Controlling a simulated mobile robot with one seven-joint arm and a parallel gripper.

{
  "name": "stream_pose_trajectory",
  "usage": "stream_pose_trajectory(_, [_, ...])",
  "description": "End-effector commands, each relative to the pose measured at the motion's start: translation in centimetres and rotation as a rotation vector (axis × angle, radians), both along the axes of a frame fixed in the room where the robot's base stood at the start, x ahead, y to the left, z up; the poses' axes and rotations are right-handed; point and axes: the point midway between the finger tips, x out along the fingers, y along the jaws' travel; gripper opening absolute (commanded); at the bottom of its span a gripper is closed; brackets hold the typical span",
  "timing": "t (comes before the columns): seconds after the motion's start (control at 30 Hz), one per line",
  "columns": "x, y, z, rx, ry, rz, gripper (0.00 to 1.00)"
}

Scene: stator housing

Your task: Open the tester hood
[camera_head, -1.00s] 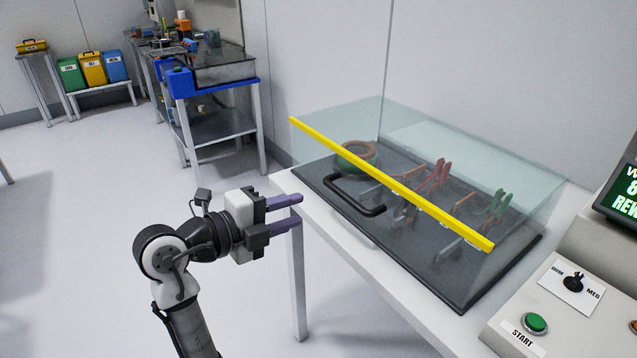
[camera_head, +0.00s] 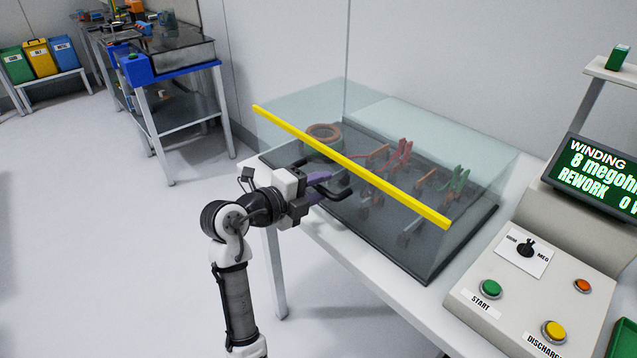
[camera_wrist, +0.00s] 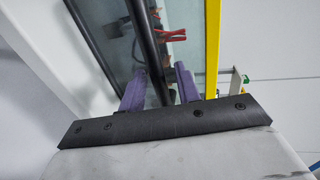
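The tester hood (camera_head: 455,137) is a clear box with a yellow bar (camera_head: 350,165) along its upper front edge; it is down over its dark base. Its black handle (camera_head: 342,194) sticks out at the front. My gripper (camera_head: 322,184) is at the handle, left of the hood's middle. In the wrist view, the purple fingers of my gripper (camera_wrist: 160,85) stand on either side of the black handle bar (camera_wrist: 147,45), with a small gap seeming to remain. The fingertips are partly hidden in the head view.
Under the hood are an orange ring-shaped part (camera_head: 323,133), red clips (camera_head: 400,152) and green clips (camera_head: 456,180). A control panel with a green START button (camera_head: 490,288) and a display (camera_head: 598,172) stands at right. Open floor (camera_head: 120,270) lies at left.

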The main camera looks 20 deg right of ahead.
Motion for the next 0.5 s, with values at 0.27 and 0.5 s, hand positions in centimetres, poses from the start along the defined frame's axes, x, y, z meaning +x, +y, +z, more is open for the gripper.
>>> stream_pose_trajectory(0.27, [0.09, -0.28, -0.12, 0.001, 0.0, 0.0, 0.33])
stream_pose_trajectory(0.5, [0.08, -0.24, -0.09, 0.001, 0.0, 0.0, 0.07])
